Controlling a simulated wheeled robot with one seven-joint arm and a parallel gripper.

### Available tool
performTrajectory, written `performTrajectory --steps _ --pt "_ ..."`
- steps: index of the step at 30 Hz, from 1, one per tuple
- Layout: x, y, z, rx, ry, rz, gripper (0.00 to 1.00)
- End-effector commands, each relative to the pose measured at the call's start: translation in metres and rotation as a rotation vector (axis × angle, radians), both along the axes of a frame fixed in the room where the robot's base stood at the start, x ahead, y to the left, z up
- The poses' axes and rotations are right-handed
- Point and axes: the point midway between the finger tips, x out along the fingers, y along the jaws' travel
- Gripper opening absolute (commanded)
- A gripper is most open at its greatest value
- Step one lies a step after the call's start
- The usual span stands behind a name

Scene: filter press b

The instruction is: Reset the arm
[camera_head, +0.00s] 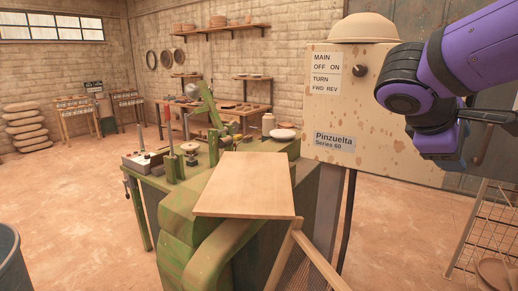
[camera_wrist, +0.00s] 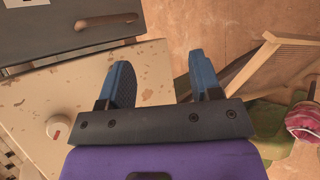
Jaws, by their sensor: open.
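My purple arm comes in from the upper right of the head view, in front of the control box (camera_head: 330,115). My gripper (camera_wrist: 162,78) shows in the wrist view with its two blue fingers spread wide apart. Nothing is between them. In the head view the fingertips are not clear. The rust-spotted cream control box (camera_wrist: 35,100) lies below and left of the fingers in the wrist view, with its round knob (camera_wrist: 57,127) at lower left. The gripper appears apart from everything around it.
A green press (camera_head: 185,215) carries a tilted wooden board (camera_head: 245,185). A domed hat (camera_head: 362,27) sits on the control box. A grey cabinet (camera_wrist: 70,45) with a brown handle is close to the gripper. A wire rack (camera_head: 490,225) stands at right. Open floor lies at left.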

Motion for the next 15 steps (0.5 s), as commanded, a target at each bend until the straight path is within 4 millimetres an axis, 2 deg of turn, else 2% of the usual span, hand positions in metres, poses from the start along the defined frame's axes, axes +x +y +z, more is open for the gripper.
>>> performTrajectory --steps 1,6,10,15 --pt "-0.016 -0.006 -0.006 0.091 -0.024 -0.044 0.58" --pt "-0.06 -0.006 -0.03 0.412 -0.117 -0.177 0.58" --pt "-0.085 0.003 -0.043 0.651 -0.221 -0.279 0.58" --pt "-0.105 0.018 -0.049 0.909 -0.358 -0.386 0.58"
